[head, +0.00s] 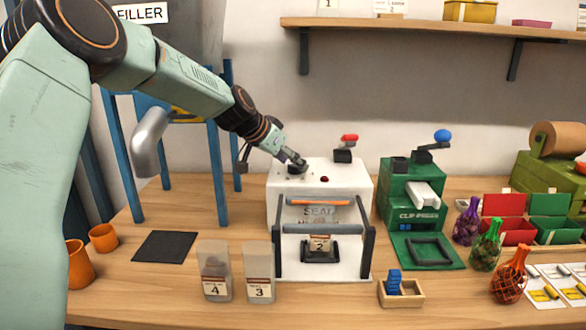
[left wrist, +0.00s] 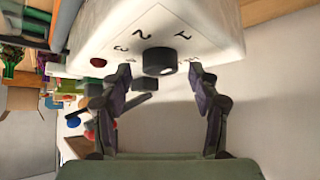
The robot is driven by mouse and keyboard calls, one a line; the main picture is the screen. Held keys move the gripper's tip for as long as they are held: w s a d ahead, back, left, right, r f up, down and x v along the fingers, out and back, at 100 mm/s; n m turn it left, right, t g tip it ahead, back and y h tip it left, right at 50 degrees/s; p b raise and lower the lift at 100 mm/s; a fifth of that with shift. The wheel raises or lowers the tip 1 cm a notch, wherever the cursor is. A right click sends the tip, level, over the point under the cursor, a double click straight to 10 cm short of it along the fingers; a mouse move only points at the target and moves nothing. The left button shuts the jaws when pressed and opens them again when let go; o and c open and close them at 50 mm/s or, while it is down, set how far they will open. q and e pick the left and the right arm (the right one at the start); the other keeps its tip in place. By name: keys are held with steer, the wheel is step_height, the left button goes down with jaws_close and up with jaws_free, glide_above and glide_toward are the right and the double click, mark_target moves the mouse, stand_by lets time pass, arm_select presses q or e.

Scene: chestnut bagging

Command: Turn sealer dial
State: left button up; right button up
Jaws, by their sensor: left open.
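The white sealer (head: 340,185) stands on the bench in the middle of the head view. Its dark dial (left wrist: 159,61) sits on the top face in the left wrist view, with the marks 1, 2 and 3 around it. My left gripper (left wrist: 165,72) is open, with one finger on each side of the dial and visible gaps between. In the head view my left gripper (head: 293,165) is over the sealer's top left, mostly covering the dial. A red button (left wrist: 98,62) and a red-knobbed lever (head: 349,138) are also on the sealer. My right gripper is not in view.
A green clip press (head: 412,190) with a blue-knobbed lever stands right of the sealer. Clear bags labelled 4 (head: 214,262) and 3 (head: 258,262) stand in front left. Netted bags and a small wooden box (head: 415,298) are at right. A dark mat (head: 165,246) lies empty at left.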

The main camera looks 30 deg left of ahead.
arm_select(q)
steer(key=shift+w+f, duration=0.3)
steer(key=shift+f, duration=0.1)
steer(key=shift+r, duration=0.1)
steer(key=shift+d, duration=0.1)
steer(key=shift+c, duration=0.2)
steer(key=shift+w, duration=0.1)
steer(key=shift+c, duration=0.8)
steer(key=c, duration=1)
steer(key=shift+o, duration=0.2)
